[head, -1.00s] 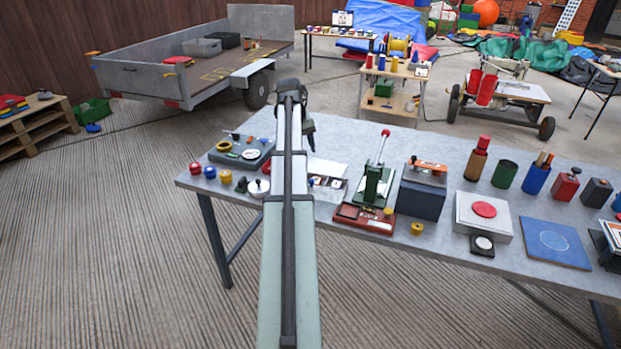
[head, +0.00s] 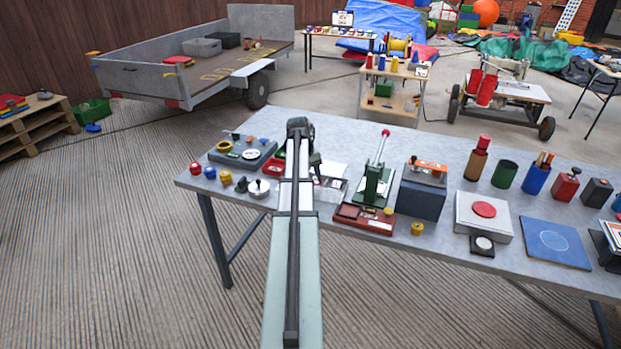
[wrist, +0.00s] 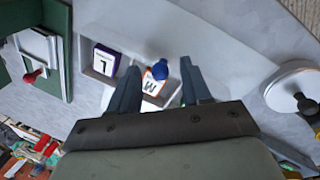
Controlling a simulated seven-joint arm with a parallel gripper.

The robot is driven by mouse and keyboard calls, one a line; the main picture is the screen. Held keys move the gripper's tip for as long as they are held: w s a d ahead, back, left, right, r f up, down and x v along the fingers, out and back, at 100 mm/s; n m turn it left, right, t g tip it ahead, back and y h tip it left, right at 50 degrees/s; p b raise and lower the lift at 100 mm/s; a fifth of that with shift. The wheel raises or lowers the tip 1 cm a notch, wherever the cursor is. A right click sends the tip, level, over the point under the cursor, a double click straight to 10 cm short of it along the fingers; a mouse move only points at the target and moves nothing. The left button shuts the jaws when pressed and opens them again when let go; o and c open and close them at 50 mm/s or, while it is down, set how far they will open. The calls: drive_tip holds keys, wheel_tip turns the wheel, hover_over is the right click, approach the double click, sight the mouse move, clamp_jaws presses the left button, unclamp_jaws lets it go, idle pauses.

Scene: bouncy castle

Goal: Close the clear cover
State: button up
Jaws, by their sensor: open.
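A blue knob (wrist: 160,69) shows over the orange-edged card, between my fingertips. A pale, see-through-looking panel (wrist: 215,35) spreads beyond the tray; it may be the clear cover, but its edges and angle are hard to tell. My gripper (wrist: 158,70) is open above the tray, and I cannot tell whether it touches the knob. In the head view my arm hides much of the tray (head: 328,190).
On the table (head: 400,262), a green-and-red press (head: 372,190) stands right of the tray. A dark tray of parts (head: 242,152) and a silver-lidded pot (head: 259,188) lie to the left. Several boxes and cups fill the right side. The strip along the back edge is mostly clear.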

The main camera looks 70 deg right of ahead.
clamp_jaws()
idle(0.5)
